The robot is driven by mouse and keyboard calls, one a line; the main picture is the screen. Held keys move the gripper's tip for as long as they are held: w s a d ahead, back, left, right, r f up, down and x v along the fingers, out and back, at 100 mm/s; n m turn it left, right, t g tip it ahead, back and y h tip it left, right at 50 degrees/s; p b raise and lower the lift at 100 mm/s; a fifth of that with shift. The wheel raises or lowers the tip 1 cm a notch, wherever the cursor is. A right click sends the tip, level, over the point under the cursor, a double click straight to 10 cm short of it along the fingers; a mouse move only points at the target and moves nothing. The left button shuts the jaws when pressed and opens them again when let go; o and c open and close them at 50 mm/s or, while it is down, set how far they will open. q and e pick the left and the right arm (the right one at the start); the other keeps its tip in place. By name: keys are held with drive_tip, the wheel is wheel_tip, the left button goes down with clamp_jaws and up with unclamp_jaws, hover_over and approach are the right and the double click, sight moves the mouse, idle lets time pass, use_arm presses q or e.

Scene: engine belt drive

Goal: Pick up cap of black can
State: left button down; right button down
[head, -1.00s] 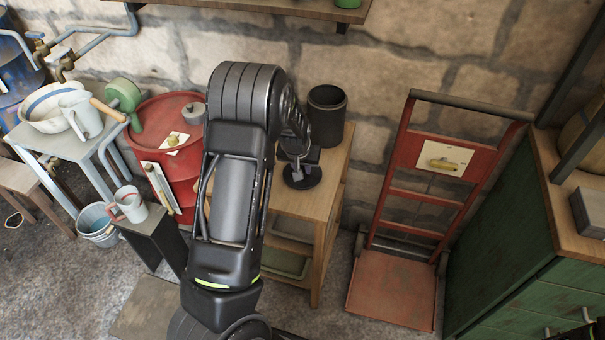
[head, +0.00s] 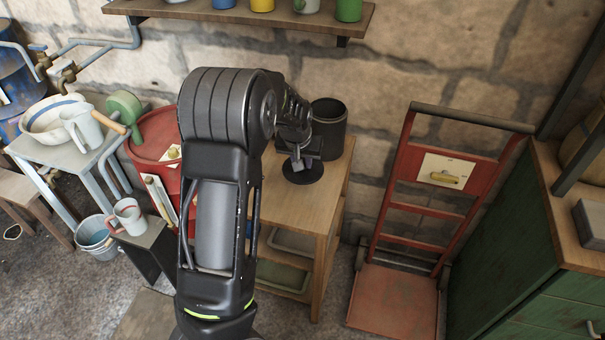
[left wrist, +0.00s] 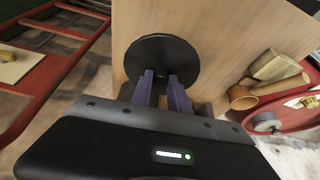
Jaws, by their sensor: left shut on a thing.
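The cap (head: 302,171) is a flat black disc beside the open black can (head: 329,140) on the wooden table. My left gripper (head: 300,152) is above the cap, partly hidden by its own arm. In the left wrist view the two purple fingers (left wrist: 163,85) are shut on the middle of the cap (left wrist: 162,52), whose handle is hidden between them. I cannot tell exactly how high the cap is above the tabletop. My right gripper is not in view.
The wooden table (head: 290,205) has clear top in front of the cap. A red drum (head: 160,150) stands to the left and a red hand truck (head: 440,185) to the right. A wall shelf (head: 230,15) with pots is above.

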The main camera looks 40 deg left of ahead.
sight(310, 178)
use_arm(q)
drive_tip(key=shift+r, duration=1.15)
drive_tip(key=shift+s+f, duration=0.2)
drive_tip(key=shift+s+d+f, duration=0.15)
drive_tip(key=shift+s+f, duration=0.4)
drive_tip(key=shift+s, duration=0.25)
drive_tip(key=d, duration=0.2)
drive_tip(key=s+d, duration=0.1)
drive_tip(key=d, duration=0.1)
drive_tip(key=d+r+m+h, duration=0.1)
drive_tip(key=d+r+m, duration=0.1)
drive_tip(key=d, duration=0.7)
drive_tip(key=d+r+m, duration=0.2)
drive_tip(key=d+r, duration=0.1)
drive_tip(key=d, duration=0.7)
drive_tip(key=shift+s+m+h, duration=0.3)
drive_tip(key=shift+m+h, duration=0.1)
drive_tip(key=shift+t, duration=0.3)
